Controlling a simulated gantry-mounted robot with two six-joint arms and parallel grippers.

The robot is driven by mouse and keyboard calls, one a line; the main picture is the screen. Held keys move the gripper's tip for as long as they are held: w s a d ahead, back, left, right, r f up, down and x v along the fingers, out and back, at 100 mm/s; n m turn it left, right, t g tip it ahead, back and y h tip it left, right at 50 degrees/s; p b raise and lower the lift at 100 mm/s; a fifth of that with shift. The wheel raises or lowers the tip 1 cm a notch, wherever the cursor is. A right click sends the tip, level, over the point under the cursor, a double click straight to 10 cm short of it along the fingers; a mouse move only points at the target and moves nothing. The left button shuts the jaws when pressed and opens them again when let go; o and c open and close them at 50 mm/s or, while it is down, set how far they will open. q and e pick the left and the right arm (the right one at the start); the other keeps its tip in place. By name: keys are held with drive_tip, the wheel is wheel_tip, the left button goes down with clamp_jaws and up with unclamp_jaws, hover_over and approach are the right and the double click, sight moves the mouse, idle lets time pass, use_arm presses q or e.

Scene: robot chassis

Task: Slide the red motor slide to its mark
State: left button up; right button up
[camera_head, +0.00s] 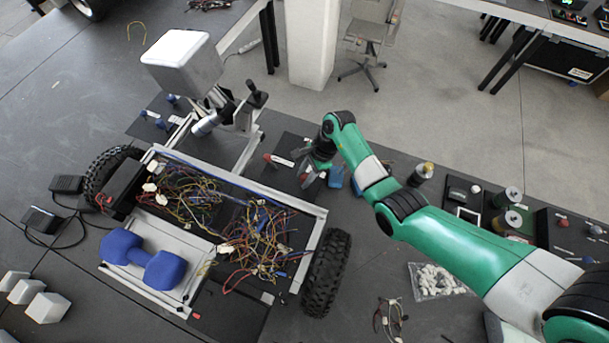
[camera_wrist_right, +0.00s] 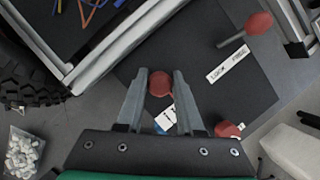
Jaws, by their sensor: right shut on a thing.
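My right gripper (camera_head: 312,173) is down at the dark panel beside the chassis. In the right wrist view its two fingers (camera_wrist_right: 160,78) are closed around a round red knob (camera_wrist_right: 159,86), apparently that of the red motor slide. A white label with a blue patch (camera_wrist_right: 166,116) lies partly hidden behind the fingers, so I cannot read the mark. A second red knob on a grey stem (camera_wrist_right: 258,24) stands beside a "LOCK FREE" label (camera_wrist_right: 225,64). Another red piece (camera_wrist_right: 227,129) is right of the gripper. My left gripper is not in view.
The chassis (camera_head: 318,212) with tangled wires (camera_head: 255,240) and a black wheel (camera_head: 326,272) is left of my right arm. A blue dumbbell (camera_head: 144,258) lies on it.

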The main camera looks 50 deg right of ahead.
clamp_jaws()
idle(0.9)
